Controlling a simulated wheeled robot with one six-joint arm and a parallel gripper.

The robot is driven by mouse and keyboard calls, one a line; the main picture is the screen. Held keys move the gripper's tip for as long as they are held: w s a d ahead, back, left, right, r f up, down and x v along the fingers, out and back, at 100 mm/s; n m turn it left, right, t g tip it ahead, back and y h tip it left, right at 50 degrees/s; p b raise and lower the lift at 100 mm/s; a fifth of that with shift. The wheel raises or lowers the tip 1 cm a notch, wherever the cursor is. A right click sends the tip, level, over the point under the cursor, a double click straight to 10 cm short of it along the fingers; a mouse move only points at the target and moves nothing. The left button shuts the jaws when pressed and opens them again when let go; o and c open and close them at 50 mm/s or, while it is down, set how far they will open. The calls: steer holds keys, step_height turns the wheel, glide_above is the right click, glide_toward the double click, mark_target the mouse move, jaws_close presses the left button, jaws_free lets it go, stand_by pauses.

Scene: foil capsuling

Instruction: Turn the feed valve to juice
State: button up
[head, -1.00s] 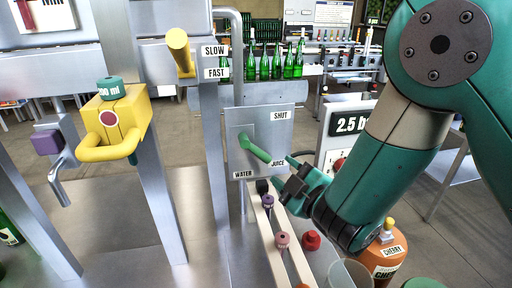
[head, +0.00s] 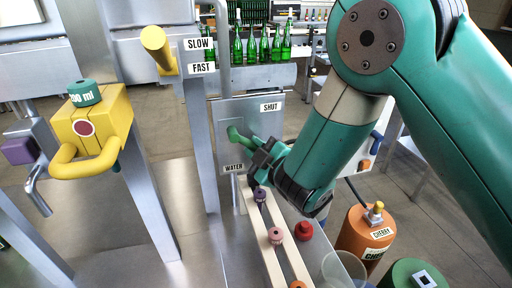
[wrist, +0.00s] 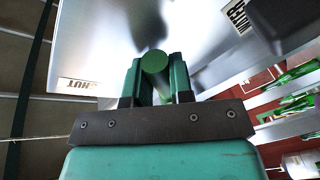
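The feed valve's grey plate (head: 270,124) stands in the middle of the head view. Its green handle (head: 238,136) slants down and right from the pivot, toward the lower right corner. The SHUT label (head: 270,107) is at upper right and the WATER label (head: 234,168) at lower left. The JUICE label is hidden behind my gripper (head: 262,158). My gripper is at the handle's lower end. In the wrist view the handle's round end (wrist: 154,62) sits between my two fingers, which appear to touch it on both sides.
A yellow clamp-like part (head: 92,125) and a yellow lever (head: 155,42) by the SLOW and FAST labels stand at left. Below my gripper are a rail with small capsules (head: 275,235), a red knob (head: 304,230) and an orange CHERRY tank (head: 362,235).

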jaws_close()
steer(key=shift+a+f+m+b, duration=0.15)
steer(key=shift+f+m+b, duration=0.2)
steer(key=shift+b, duration=0.75)
steer(key=shift+a+m+b, duration=0.1)
steer(key=shift+m+b, duration=0.15)
steer(key=shift+b, duration=0.35)
steer(key=shift+s+r, duration=0.1)
steer(key=o, duration=0.7)
jaws_free()
